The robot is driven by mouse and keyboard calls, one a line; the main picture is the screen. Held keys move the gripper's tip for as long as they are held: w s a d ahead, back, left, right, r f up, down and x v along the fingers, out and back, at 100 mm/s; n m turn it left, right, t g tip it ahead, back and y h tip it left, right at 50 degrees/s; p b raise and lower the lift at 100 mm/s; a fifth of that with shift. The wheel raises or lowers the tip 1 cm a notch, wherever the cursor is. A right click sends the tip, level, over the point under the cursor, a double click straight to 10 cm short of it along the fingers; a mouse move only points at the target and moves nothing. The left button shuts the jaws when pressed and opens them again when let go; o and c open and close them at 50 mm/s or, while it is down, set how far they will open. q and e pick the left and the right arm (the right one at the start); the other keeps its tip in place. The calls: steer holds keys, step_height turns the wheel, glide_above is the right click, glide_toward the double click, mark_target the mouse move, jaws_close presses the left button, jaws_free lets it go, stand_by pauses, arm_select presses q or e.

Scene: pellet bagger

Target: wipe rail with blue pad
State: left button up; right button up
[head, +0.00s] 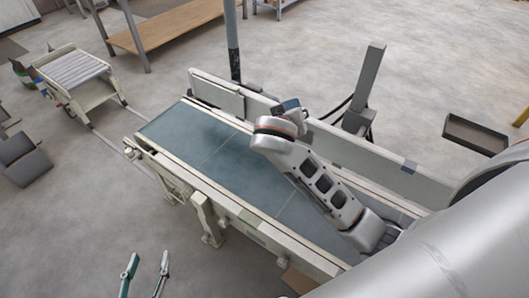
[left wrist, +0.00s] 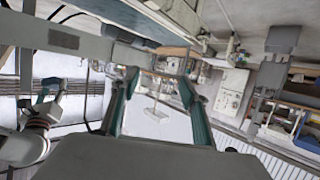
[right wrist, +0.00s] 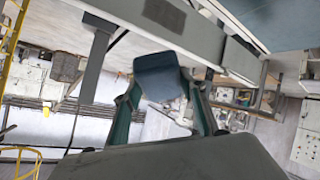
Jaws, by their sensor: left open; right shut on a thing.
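A blue pad (head: 287,106) is at the end of my right arm, close to the far pale side rail (head: 375,160) of the conveyor. In the right wrist view my right gripper (right wrist: 161,92) is shut on the pad (right wrist: 158,76), which sticks out beyond the green fingers. The rail (right wrist: 205,38) runs just past the pad there; I cannot tell whether they touch. A dark patch (head: 410,167) shows on the rail. My left gripper (head: 146,270) is open and empty, low in front of the conveyor's near side; its spread fingers also show in the left wrist view (left wrist: 158,88).
The blue-green belt (head: 195,140) under my right arm is bare. A grey post (head: 363,90) with black cables stands behind the far rail, and a dark pole (head: 232,45) stands farther left. A roller cart (head: 72,70) is at upper left, an open bin (head: 474,134) at right.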

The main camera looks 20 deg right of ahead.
steer(key=w+a+f+n+t+h+b, duration=0.1)
steer(key=w+f+n+t+h+b, duration=0.3)
steer(key=f+b, duration=0.6)
steer(key=w+a+f+n+t+h+b, duration=0.15)
steer(key=w+f+t+b, duration=0.25)
steer(key=w+f+b, duration=0.55)
arm_select(q)
steer(key=s+d+f+n+g+p, duration=0.1)
steer(key=s+d+f+n+p, duration=0.1)
steer(key=f, duration=0.9)
steer(key=shift+s+d+f+n+h, duration=0.2)
steer(key=shift+s+d+n+h, duration=0.15)
steer(key=shift+s+d, duration=0.55)
arm_select(e)
steer(key=shift+m+t, duration=0.25)
steer(key=shift+t, duration=0.05)
steer(key=shift+s+d+f, duration=0.1)
steer(key=shift+d+f, duration=0.2)
steer(key=shift+d, duration=0.6)
steer(key=shift+w+d+f, duration=0.1)
steer(key=shift+d+f, duration=0.2)
steer(key=shift+d, duration=0.55)
steer(key=shift+s+d+f, duration=0.1)
steer(key=shift+d+f, duration=0.2)
steer(key=shift+d, duration=0.6)
